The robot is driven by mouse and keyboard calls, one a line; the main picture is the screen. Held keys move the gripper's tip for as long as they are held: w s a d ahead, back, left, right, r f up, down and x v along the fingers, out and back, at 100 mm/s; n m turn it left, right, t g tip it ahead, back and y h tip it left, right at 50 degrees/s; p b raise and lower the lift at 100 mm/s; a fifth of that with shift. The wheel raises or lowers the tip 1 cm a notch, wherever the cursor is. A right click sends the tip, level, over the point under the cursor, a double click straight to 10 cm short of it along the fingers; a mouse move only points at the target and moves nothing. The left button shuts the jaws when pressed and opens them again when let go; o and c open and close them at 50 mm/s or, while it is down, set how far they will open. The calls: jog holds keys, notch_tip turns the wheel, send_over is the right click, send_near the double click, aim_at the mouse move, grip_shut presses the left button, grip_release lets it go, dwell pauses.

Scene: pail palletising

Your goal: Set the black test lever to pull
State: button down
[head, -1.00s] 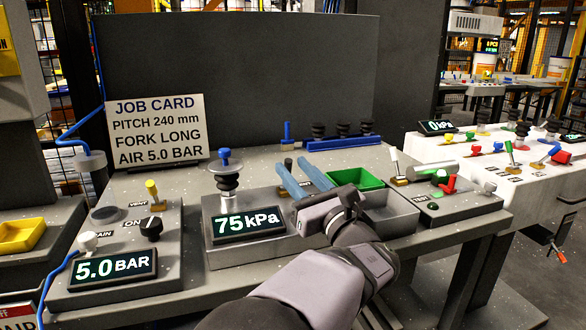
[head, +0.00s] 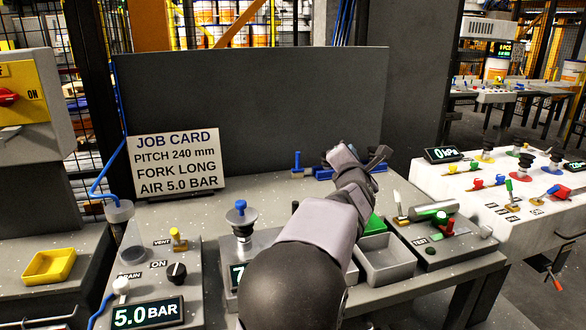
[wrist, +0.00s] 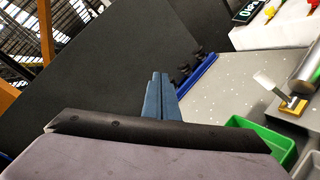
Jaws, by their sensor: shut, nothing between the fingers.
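The TEST label (head: 420,240) is on the grey console (head: 432,256) at the right of the bench. A pale lever (head: 399,204) on a brass base stands at that console's back left corner. The lever also shows in the wrist view (wrist: 276,90), leaning left. I see no lever there that is clearly black. My gripper (head: 380,155) is raised over the back of the bench, to the left of the lever and apart from it. In the wrist view its blue fingers (wrist: 160,92) lie side by side, shut and empty.
A metal cylinder (head: 434,210) and a red knob (head: 447,228) sit on the console. An empty grey bin (head: 386,262) and a partly hidden green bin (head: 375,226) stand left of it. A blue rack (wrist: 196,78) with black cups is behind. The job card (head: 177,160) stands left.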

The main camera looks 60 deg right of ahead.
jog(key=d+r+m+g+y+p, duration=0.2)
jog(key=d+m+g+p, duration=0.1)
jog(key=m+p, duration=0.2)
jog(key=r+m+g+y+p, duration=0.2)
jog(key=m+g+y+p, duration=0.1)
jog(key=m+y+p, duration=1.4)
send_over(293, 202)
jog(key=w+d+p, duration=0.1)
jog(key=w+p, duration=0.2)
jog(key=n+h, duration=0.3)
jog(key=h, duration=0.1)
jog(key=shift+s+a+f+p, duration=0.15)
jog(key=shift+s+f+p, duration=0.4)
jog(key=shift+f, duration=1.4)
jog(key=shift+s+a+f+p, duration=0.2)
jog(key=shift+s+f+p, duration=0.3)
jog(key=shift+f, duration=1.4)
jog(key=shift+s+a+f+p, duration=0.15)
jog(key=shift+s+f+p, duration=0.4)
jog(key=shift+f, duration=1.4)
jog(key=shift+w, duration=0.1)
